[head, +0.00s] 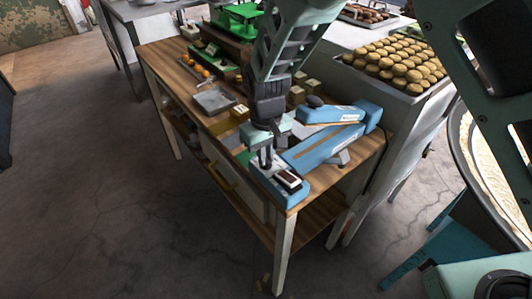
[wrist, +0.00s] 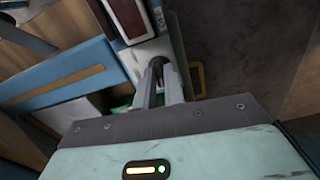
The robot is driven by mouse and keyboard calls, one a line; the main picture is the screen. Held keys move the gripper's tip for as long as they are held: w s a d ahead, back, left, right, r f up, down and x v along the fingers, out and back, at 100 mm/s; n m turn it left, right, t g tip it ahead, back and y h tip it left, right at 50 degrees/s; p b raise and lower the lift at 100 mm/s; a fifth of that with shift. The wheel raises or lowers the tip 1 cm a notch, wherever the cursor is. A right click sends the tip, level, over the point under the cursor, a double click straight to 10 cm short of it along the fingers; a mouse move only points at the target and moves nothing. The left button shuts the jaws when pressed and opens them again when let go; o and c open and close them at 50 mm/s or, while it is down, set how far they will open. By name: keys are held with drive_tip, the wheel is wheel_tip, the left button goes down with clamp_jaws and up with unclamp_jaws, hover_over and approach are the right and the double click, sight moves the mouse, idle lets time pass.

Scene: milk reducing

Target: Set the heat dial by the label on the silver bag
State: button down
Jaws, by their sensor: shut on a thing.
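A blue device with a long hinged arm (head: 330,115) lies along the right side of the wooden table. Its near end carries a dark red-brown display (head: 288,178), which also shows at the top of the wrist view (wrist: 128,18). My gripper (head: 265,160) points down at this near end, just left of the display. In the wrist view my fingers (wrist: 160,80) close on a small dark knob, apparently the dial, mostly hidden between the fingertips. Its setting cannot be read. I cannot clearly pick out a silver bag or its label.
A grey tray (head: 214,101) lies on the table's left part, with small boxes beside it. Green scales (head: 237,18) stand at the back. A tray of round brown items (head: 398,62) is on the counter at right. The floor at left is clear.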

drive_tip(key=m+p, duration=0.1)
drive_tip(key=m, duration=0.2)
drive_tip(key=shift+r+m, duration=0.1)
drive_tip(key=shift+m, duration=0.3)
drive_tip(key=shift+w+m+p, duration=0.1)
drive_tip(key=shift+m+p, duration=0.45)
drive_tip(key=shift+m, duration=1.35)
drive_tip(key=c, duration=1.5)
unclamp_jaws()
wheel_tip(320, 180, up, 17)
drive_tip(key=b, duration=0.3)
drive_tip(key=shift+r, duration=0.15)
drive_tip(key=s+d+f+n, duration=0.1)
drive_tip(key=s+d+n, duration=0.2)
drive_tip(key=s, duration=0.5)
drive_tip(key=s+d+f+n+b, duration=0.1)
drive_tip(key=s+d+f+n, duration=0.1)
drive_tip(key=s, duration=0.6)
drive_tip(key=s+d+f+n, duration=0.1)
drive_tip(key=s+d+n, duration=0.3)
drive_tip(key=s+d, duration=0.2)
drive_tip(key=shift+s+f+n+y, duration=0.15)
drive_tip(key=shift+s+n, duration=0.05)
drive_tip(key=shift+s, duration=0.45)
drive_tip(key=shift+s+f+n+y, duration=0.1)
drive_tip(key=shift+s+n+y, duration=0.1)
drive_tip(key=shift+s, duration=0.45)
